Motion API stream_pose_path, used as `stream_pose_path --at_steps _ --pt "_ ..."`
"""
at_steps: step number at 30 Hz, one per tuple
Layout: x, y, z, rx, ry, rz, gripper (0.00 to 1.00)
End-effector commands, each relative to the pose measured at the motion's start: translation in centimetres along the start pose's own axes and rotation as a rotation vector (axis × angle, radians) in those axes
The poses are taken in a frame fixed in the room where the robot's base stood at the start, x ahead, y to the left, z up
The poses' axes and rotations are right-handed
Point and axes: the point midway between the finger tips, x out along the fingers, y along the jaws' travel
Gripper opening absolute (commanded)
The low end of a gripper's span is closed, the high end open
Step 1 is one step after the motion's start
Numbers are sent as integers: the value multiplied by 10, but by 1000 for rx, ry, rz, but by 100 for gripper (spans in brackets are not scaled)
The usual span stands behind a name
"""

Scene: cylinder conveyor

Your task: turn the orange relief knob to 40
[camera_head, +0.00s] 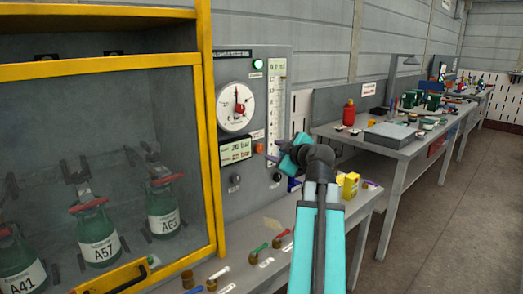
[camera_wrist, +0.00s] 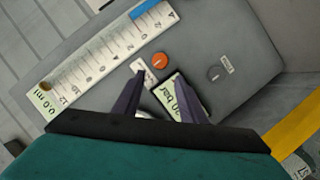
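The orange relief knob (camera_wrist: 161,61) is a small round knob on the grey panel (camera_wrist: 215,40). In the wrist view it lies just beyond my fingertips, near the gap between them. In the head view the orange knob (camera_head: 258,148) shows small beside the display. My gripper (camera_wrist: 158,75) is open, with its two dark fingers apart and nothing between them. In the head view my gripper (camera_head: 271,158) points at the panel, close to the knob. The display (camera_head: 235,150) reads about 20 bar above 22 bar; the knob's own setting is too small to read.
A round gauge (camera_head: 236,107), a vertical scale (camera_head: 276,110) and a green lamp (camera_head: 257,65) are on the panel. A second, grey knob (camera_wrist: 214,73) is nearby. A yellow-framed cabinet (camera_head: 208,120) with green bottles stands left. Small fittings lie on the bench (camera_head: 250,245) below.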

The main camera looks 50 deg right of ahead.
Motion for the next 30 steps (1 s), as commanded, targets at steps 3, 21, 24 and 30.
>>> stream_pose_path --at_steps 3,21,24,30 --pt "18 2 0 0 -1 -1 38" --pt "95 2 0 0 -1 0 38" --pt "103 2 1 0 -2 0 38" --pt "112 2 1 0 -2 2 38"
